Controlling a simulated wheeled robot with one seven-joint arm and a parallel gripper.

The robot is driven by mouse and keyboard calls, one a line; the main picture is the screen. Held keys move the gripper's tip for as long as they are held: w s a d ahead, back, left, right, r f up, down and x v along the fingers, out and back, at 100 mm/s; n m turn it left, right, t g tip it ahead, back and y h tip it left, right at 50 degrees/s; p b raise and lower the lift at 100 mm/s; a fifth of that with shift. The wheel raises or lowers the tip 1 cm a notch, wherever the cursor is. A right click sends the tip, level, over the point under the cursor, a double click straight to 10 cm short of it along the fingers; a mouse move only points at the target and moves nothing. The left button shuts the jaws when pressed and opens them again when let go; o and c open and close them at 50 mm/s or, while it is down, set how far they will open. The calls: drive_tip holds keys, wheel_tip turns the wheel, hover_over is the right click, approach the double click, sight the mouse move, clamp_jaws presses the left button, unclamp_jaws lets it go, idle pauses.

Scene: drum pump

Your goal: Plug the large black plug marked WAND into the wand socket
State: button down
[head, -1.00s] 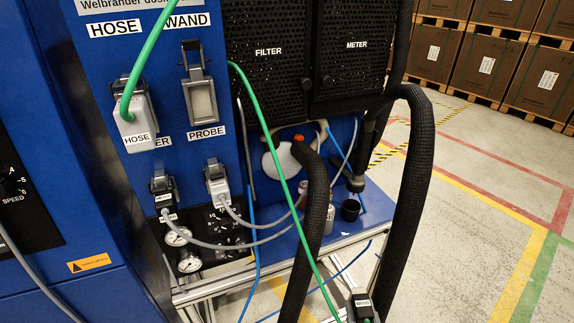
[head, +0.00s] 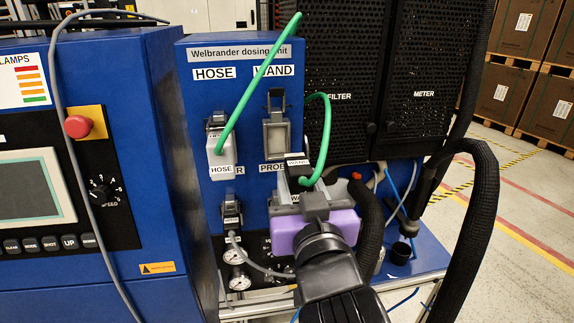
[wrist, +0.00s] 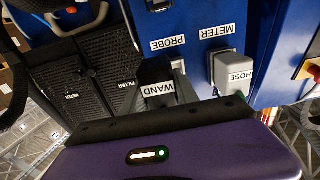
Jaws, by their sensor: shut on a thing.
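The black plug marked WAND (head: 297,168), with a green cable, is held in front of the blue panel, below and slightly right of the wand socket. It also shows upside down in the wrist view (wrist: 158,90). The wand socket (head: 276,136) is a grey-framed rectangle under the WAND label, with its lever up. The plug is apart from it in the head view. My gripper (head: 296,190), with a purple body, is shut on the plug from the near side. The PROBE label (head: 275,167) is partly covered by the plug.
The grey HOSE plug (head: 221,153) sits left of the wand socket. Filter (head: 340,80) and meter (head: 425,80) housings stand at the right. Thick black hoses (head: 475,220) hang right of my arm. A smaller meter connector (head: 232,215) is below HOSE.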

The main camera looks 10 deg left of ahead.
sight(287, 172)
drive_tip(key=shift+y, duration=0.3)
drive_tip(key=r, duration=0.1)
drive_tip(key=s+a+r, duration=0.1)
drive_tip(key=s+r, duration=0.1)
drive_tip(key=shift+a+r, duration=0.15)
drive_tip(key=shift+a, duration=0.2)
drive_tip(key=shift+w+a, duration=0.2)
drive_tip(key=shift+w, duration=0.5)
drive_tip(key=shift+p+x, duration=0.85)
drive_tip(key=shift+x, duration=1.8)
idle(2.8)
drive_tip(key=c, duration=0.8)
unclamp_jaws()
drive_tip(key=shift+c, duration=0.2)
